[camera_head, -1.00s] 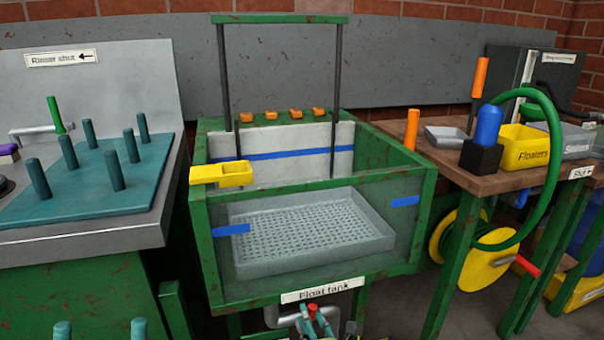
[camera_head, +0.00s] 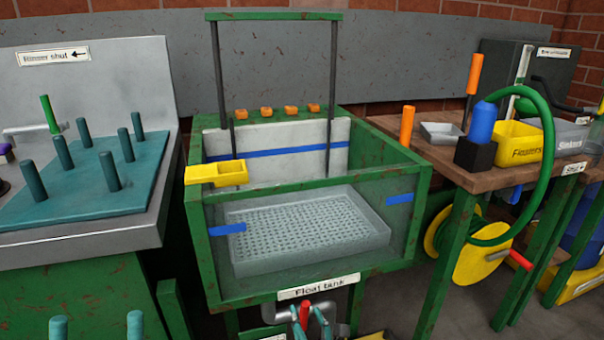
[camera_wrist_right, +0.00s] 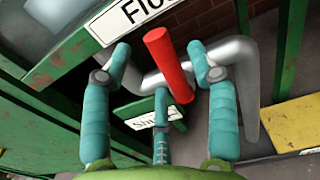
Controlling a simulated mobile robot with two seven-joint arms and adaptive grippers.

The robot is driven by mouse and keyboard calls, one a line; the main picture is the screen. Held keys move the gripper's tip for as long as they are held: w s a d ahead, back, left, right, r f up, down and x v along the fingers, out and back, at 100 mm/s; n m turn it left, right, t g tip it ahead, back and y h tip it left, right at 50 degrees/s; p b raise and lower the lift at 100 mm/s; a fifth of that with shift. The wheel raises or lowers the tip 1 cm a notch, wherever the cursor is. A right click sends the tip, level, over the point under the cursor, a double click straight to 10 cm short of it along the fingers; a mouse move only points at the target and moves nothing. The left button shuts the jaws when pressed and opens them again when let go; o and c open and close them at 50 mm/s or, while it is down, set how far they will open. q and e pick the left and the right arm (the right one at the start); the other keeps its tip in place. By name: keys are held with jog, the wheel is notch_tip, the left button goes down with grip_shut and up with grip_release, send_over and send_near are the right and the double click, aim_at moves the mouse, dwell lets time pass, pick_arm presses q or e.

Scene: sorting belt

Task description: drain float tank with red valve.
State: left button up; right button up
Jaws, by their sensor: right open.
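The float tank (camera_head: 300,290) is a green-framed, clear-fronted box with a perforated grey tray (camera_head: 310,230) inside. Under its label, the red valve handle (camera_head: 304,313) stands by a grey pipe. In the right wrist view the red handle (camera_wrist_right: 168,65) rises between the teal fingers of my right gripper (camera_wrist_right: 162,62). The fingers are open, with visible gaps beside the handle; the handle's base is partly hidden. In the head view this gripper (camera_head: 312,328) is at the bottom edge, partly cut off. Two teal tips at the bottom left may be my left gripper (camera_head: 97,326); the rest is out of frame.
A green post (camera_wrist_right: 290,60) and a yellow block (camera_wrist_right: 293,124) stand right of the handle, and a small sign (camera_wrist_right: 150,118) is behind the fingers. A teal peg board (camera_head: 100,185) lies on the left counter. A hose reel (camera_head: 470,250) hangs at the right table.

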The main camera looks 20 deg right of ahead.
jog(key=s, duration=0.7)
jog(key=shift+r, duration=0.1)
